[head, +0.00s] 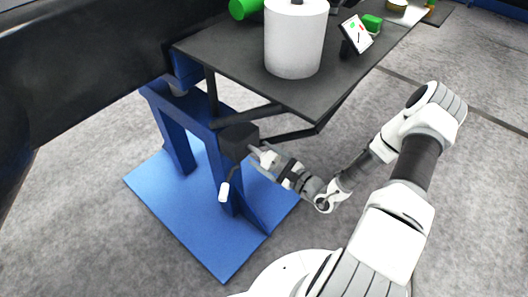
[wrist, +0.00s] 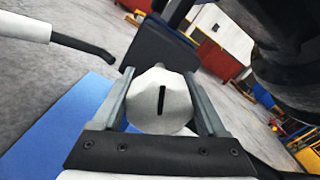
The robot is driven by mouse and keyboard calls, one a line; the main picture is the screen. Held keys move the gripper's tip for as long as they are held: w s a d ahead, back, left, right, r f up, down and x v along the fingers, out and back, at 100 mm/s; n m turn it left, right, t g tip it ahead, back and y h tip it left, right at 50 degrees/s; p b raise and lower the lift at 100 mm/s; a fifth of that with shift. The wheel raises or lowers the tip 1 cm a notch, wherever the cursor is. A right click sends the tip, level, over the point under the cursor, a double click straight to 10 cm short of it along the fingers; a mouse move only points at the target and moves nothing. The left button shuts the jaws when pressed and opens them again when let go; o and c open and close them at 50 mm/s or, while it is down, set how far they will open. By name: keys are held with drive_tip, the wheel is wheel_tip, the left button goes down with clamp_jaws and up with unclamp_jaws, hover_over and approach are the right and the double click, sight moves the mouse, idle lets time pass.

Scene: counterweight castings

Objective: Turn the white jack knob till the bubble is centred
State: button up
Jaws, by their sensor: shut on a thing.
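The white jack knob (wrist: 160,98) is a faceted white knob with a dark slot mark on its face, which stands near upright in the wrist view. My gripper (wrist: 158,100) is shut on it, one finger on each side. In the head view my gripper (head: 259,156) reaches the dark box (head: 237,138) under the table edge, and the knob is mostly hidden by the fingers. A small tilted white panel (head: 356,34) with red and green marks stands on the tabletop, with a green block (head: 372,24) beside it. I cannot make out a bubble.
A white-tipped crank handle (head: 224,191) hangs just left of my gripper; it also shows in the wrist view (wrist: 25,28). The dark tabletop (head: 225,52) carries a large white cylinder (head: 295,40). A blue stand and base plate (head: 215,255) are below. Grey floor is free at right.

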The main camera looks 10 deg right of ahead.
drive_tip(key=n+p, duration=0.1)
drive_tip(key=n, duration=0.5)
drive_tip(key=n+p, duration=0.1)
drive_tip(key=n, duration=0.6)
drive_tip(key=f+n+p, duration=0.1)
drive_tip(key=n+p, duration=0.1)
drive_tip(key=n, duration=0.4)
drive_tip(key=shift+s+a, duration=0.1)
drive_tip(key=shift+n, duration=0.3)
drive_tip(key=o, duration=1.3)
drive_tip(key=shift+s, duration=0.1)
